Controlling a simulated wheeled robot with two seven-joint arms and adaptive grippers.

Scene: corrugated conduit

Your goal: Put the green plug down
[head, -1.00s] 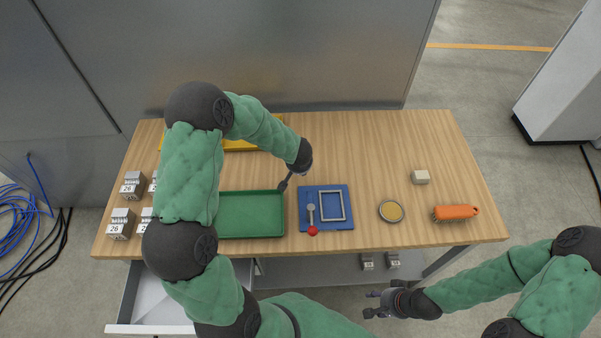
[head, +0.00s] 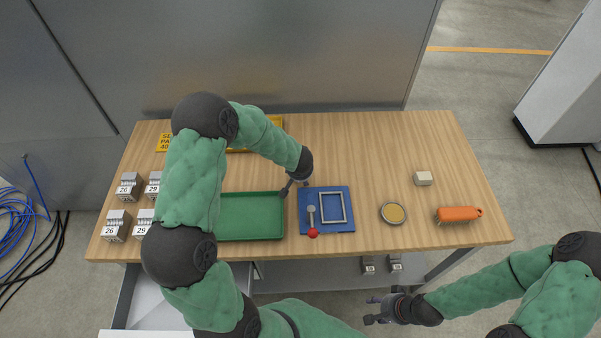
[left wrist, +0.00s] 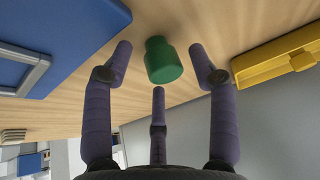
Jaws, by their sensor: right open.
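The green plug (left wrist: 163,60) is a small cylinder with a narrower neck. It shows in the left wrist view between the fingertips of my left gripper (left wrist: 160,74), with gaps visible on both sides, so the gripper looks open around it. Wood tabletop shows behind the plug; I cannot tell whether it touches the table. In the head view my left gripper (head: 296,186) is low over the table, between the green tray and the blue board, and the plug is hidden there. My right gripper (head: 372,309) is open and empty in front of the table edge.
The green tray (head: 252,235) and the blue board (head: 342,226) with a grey frame and red-knobbed lever flank the left gripper. A yellow tray (head: 276,120) is behind. A round dish (head: 393,213), orange brush (head: 460,213) and pale block (head: 423,178) stand right. The back right is clear.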

